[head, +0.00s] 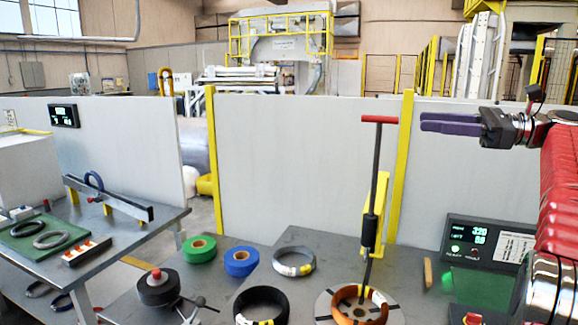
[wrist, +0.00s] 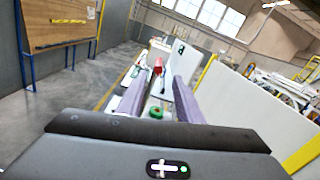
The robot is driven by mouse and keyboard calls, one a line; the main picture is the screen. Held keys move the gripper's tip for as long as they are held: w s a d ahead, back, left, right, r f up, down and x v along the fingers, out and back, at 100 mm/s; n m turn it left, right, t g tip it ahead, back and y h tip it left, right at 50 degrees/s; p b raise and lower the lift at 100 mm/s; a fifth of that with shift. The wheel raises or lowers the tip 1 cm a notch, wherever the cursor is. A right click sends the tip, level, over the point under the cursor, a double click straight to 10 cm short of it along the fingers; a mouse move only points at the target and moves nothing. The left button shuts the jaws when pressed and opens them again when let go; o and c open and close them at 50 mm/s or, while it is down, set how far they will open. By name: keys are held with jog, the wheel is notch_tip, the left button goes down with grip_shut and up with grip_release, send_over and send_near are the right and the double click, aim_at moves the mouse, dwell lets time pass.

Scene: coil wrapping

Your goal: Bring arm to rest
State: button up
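My gripper (head: 424,121) is raised at the right of the head view, its purple fingers level and pointing left. It is well above the work table and in front of the pale partition. In the wrist view the two fingers stand apart with nothing between them, so the gripper (wrist: 159,78) is open and empty. My red arm comes in from the right edge.
An upright rod with a red T-handle (head: 379,119) stands left of my gripper, above a copper coil (head: 360,306). A black coil (head: 261,306), green roll (head: 199,249), blue roll (head: 242,262) and display panel (head: 488,246) are lower down.

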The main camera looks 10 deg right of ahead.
jog(key=w+d+f+t+h, duration=0.1)
jog(key=w+d+f+h, duration=0.15)
jog(key=f, duration=0.35)
jog(key=w+d+f+t+h, duration=0.1)
jog(key=w+d+f+h, duration=0.15)
jog(key=f, duration=0.25)
jog(key=s+a+f+n+g+h, duration=0.2)
jog(key=a+f+n+g+h, duration=0.25)
jog(key=f, duration=0.85)
jog(key=s+a+f+n+g+h, duration=0.1)
jog(key=s+a+f+n+h, duration=0.1)
jog(key=s+a+f+n, duration=0.45)
jog(key=s+a+f+n+g+h, duration=0.1)
jog(key=s+a+f+n+h, duration=0.15)
jog(key=s+a, duration=0.65)
jog(key=s+a+f+n+h, duration=0.2)
jog(key=s+a+f+n, duration=0.25)
jog(key=s, duration=0.65)
jog(key=s+a+n+t, duration=0.1)
jog(key=s+a+n, duration=0.2)
jog(key=s+a, duration=0.2)
jog(key=shift+s+a+r, duration=0.25)
jog(key=shift+s+a, duration=0.05)
jog(key=shift+a, duration=0.45)
